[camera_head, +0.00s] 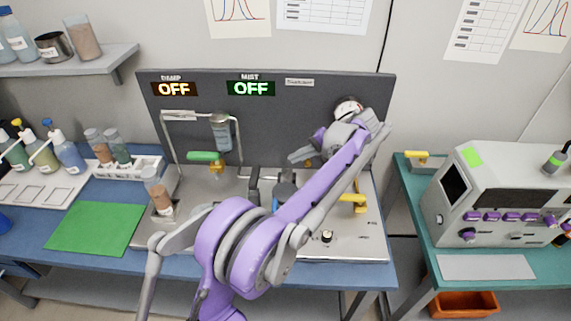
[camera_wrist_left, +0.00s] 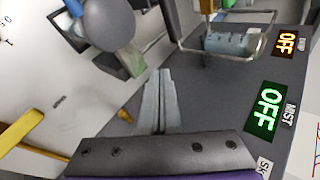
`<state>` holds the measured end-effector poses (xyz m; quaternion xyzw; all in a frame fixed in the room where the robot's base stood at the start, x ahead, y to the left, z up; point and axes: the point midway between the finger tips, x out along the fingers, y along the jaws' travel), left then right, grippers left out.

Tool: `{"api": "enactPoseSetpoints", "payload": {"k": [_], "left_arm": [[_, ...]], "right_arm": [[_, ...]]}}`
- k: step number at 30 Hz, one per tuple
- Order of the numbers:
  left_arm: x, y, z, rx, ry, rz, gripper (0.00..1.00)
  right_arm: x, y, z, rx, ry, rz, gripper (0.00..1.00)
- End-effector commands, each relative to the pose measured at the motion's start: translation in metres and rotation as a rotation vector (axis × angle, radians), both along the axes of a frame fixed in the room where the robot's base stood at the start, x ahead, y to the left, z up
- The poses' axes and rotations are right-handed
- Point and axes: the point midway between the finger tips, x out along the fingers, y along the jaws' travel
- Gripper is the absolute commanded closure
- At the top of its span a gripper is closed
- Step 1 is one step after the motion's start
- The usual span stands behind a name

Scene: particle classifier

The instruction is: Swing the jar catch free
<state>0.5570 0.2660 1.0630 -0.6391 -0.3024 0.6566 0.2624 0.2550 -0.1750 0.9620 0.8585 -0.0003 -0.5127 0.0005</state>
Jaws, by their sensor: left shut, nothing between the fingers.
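A clear, grey-capped jar (camera_head: 221,132) hangs upright at a wire frame (camera_head: 238,142) on the machine. In the left wrist view the jar (camera_wrist_left: 232,43) lies sideways beyond my fingers. A green-handled lever (camera_head: 205,156) sits just below and left of the jar, with a brass piece under it; I cannot tell whether this is the jar catch. My left gripper (camera_head: 296,156) is right of the jar, in front of the dark back panel, apart from both jar and lever. In the left wrist view the gripper (camera_wrist_left: 163,75) is shut and empty. My right gripper is out of view.
The dark panel (camera_head: 300,115) bears DAMP and MIST displays, both reading OFF. A yellow handle (camera_head: 352,198) and black blocks (camera_head: 254,183) rise from the machine's deck, partly behind my arm. A jar of brown grains (camera_head: 157,192) stands at the deck's left.

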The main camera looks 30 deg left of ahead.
Motion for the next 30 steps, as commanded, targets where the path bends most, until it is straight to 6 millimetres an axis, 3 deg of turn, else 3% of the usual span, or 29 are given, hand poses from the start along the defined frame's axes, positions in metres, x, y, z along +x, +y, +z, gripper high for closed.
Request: {"api": "enactPoseSetpoints", "payload": {"k": [7, 24, 30], "left_arm": [[0.010, -0.022, 0.023, 0.000, -0.001, -0.001, 1.00], [0.010, -0.025, 0.025, -0.001, -0.001, -0.001, 1.00], [-0.011, -0.023, 0.027, -0.068, -0.015, -0.027, 1.00]], "right_arm": [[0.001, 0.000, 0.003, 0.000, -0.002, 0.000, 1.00], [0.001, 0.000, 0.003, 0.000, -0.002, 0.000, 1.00], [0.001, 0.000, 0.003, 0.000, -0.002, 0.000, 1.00]]}}
